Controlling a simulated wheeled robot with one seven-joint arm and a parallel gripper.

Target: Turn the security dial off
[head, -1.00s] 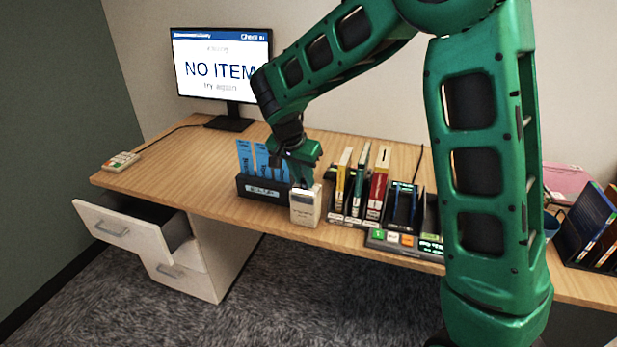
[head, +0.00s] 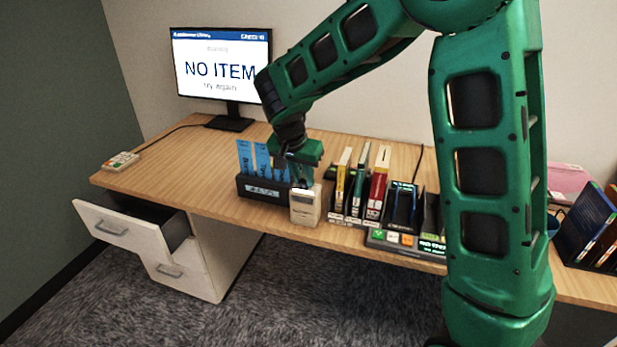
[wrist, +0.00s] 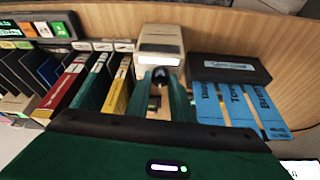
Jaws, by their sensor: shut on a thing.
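The security device is a small cream box (head: 305,212) at the desk's front edge. It also shows at the top centre of the wrist view (wrist: 160,37). My green gripper (head: 300,182) is lowered onto the back of this box. In the wrist view, its two fingers (wrist: 162,80) sit close together around a small dark knob, apparently the dial (wrist: 158,74). The gripper is shut on the dial. The fingers hide most of the dial, and its setting cannot be read.
A dark holder (head: 252,190) with blue cards stands left of the box. Upright books (head: 377,185) in a dark sorter stand to the right, close by. A monitor (head: 222,65) reads "NO ITEM". An upper drawer (head: 118,230) is open at the left.

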